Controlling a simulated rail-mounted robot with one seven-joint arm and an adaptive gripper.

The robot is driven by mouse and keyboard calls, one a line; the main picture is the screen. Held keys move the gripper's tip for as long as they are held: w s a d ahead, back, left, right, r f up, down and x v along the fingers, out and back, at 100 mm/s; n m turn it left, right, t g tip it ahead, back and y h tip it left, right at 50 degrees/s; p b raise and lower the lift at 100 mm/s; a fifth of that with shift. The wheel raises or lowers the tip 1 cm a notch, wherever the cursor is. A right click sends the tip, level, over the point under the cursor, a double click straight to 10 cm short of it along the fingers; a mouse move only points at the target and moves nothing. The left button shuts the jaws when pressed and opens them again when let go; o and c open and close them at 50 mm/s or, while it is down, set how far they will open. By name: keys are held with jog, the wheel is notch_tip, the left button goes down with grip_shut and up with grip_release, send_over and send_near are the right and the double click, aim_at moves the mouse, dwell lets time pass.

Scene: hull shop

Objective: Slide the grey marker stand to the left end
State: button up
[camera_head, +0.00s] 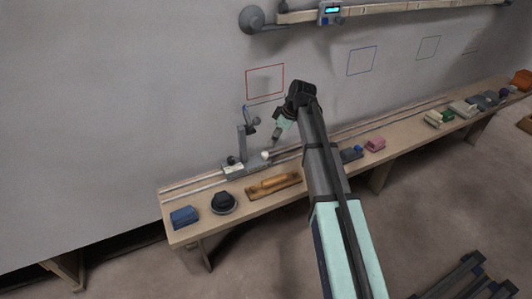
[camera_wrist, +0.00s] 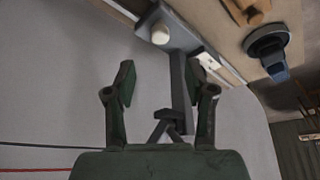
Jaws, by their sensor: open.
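The grey marker stand (camera_head: 242,145) stands upright on the rail (camera_head: 200,182) along the back of the bench, near the left end. Its base has a white knob (camera_head: 265,154) on the right side. My gripper (camera_head: 277,134) is right of the post and above the knob, apart from the stand in this view. In the wrist view my gripper (camera_wrist: 162,95) is open and empty. The stand's post (camera_wrist: 180,88) shows between the fingertips, closer to the right one; I cannot tell the depth between them. The knob (camera_wrist: 160,34) lies beyond the fingertips.
More items lie to the right. A red outline (camera_head: 265,82) is on the wall. The rail left of the stand looks clear.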

aim_at(265, 153)
jog(key=x, duration=0.9)
jog(key=shift+w+a+f, duration=0.1)
jog(key=shift+f, duration=0.2)
grip_shut()
